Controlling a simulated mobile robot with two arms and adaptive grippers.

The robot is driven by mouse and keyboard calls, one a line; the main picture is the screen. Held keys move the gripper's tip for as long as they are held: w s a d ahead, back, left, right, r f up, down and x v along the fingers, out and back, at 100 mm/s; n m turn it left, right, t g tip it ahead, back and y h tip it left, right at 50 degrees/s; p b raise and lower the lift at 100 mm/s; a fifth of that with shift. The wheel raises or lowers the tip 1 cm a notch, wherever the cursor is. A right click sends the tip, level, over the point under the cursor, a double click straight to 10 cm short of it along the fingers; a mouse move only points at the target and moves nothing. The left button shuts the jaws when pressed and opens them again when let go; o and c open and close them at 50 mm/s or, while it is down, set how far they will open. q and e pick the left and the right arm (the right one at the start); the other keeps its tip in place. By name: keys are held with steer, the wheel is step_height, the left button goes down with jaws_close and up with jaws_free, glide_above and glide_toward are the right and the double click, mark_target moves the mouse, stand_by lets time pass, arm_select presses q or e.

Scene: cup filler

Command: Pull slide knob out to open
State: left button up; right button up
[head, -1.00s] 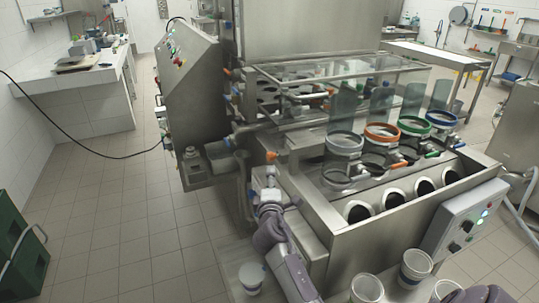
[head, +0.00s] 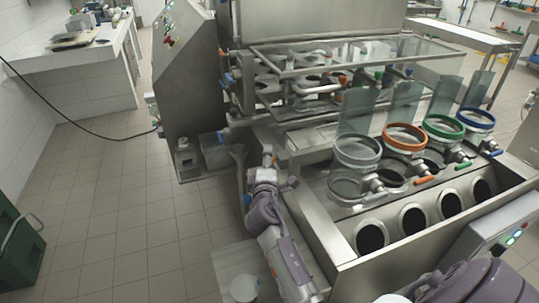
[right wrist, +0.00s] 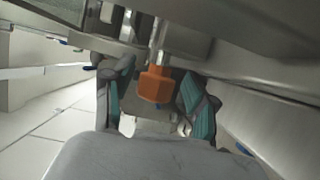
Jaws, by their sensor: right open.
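The slide knob (right wrist: 156,84) is an orange hexagonal piece on a metal rod in the right wrist view. My right gripper (right wrist: 156,102) is open, with one teal-padded finger on each side of the knob. Gaps show between the knob and both fingers, so it is not gripped.
Rings in white, orange, green and blue (head: 471,119) stand above several round openings on the machine. A control box (head: 500,245) is on its right front. A white bucket (head: 244,288) is low by my arm. Open tiled floor (head: 120,220) lies left.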

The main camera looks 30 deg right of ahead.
steer(key=shift+s+a+r, duration=0.1)
steer(key=shift+a, duration=0.05)
steer(key=shift+s+a+r, duration=0.15)
steer(key=shift+a+r, duration=0.05)
steer(key=shift+c, duration=2.4)
steer(key=shift+d+f, duration=0.1)
steer(key=c, duration=0.5)
jaws_close()
steer(key=shift+a+f, duration=0.1)
steer(key=shift+a, duration=0.2)
steer(key=a, duration=0.1)
steer(key=w+a+b, duration=0.1)
steer(key=a, duration=0.1)
steer(key=a+b, duration=0.1)
steer(key=a, duration=0.1)
steer(key=shift+w+a, duration=0.25)
steer(key=o, duration=0.5)
jaws_free()
steer(key=o, duration=0.5)
steer(key=shift+w+a, duration=0.15)
steer(key=shift+a, duration=0.05)
arm_select(q)
steer(key=shift+s+a+f, duration=0.25)
steer(key=shift+a+f, duration=0.3)
steer(key=shift+a, duration=0.1)
steer(key=shift+s+a+f, duration=0.2)
steer(key=shift+a+f, duration=0.35)
steer(key=shift+a, duration=0.05)
arm_select(e)
steer(key=shift+d, duration=0.1)
